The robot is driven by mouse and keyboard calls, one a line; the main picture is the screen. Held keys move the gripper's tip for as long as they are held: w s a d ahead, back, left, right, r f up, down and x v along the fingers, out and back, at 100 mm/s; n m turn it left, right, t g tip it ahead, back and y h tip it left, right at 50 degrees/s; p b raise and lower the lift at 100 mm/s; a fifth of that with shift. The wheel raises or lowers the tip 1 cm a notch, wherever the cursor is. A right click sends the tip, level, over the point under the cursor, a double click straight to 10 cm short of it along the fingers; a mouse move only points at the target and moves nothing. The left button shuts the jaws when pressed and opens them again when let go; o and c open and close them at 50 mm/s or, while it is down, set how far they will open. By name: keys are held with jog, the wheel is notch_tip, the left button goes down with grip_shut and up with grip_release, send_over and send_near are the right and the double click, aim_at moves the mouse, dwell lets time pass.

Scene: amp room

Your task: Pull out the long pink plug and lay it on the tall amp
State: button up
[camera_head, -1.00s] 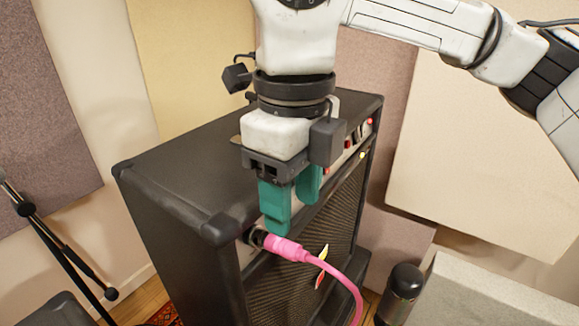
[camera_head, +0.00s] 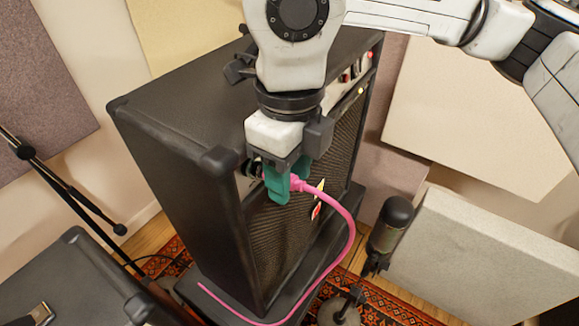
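The amp's flat top is bare on the left.
A lower black amp or case (camera_head: 70,275) stands at the lower left, with a black stand (camera_head: 65,185) behind it. A dark microphone (camera_head: 390,225) on a stand is at the right, beside a pale panel (camera_head: 480,265). A patterned rug covers the floor.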

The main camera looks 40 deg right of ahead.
grip_shut()
dwell(0.5)
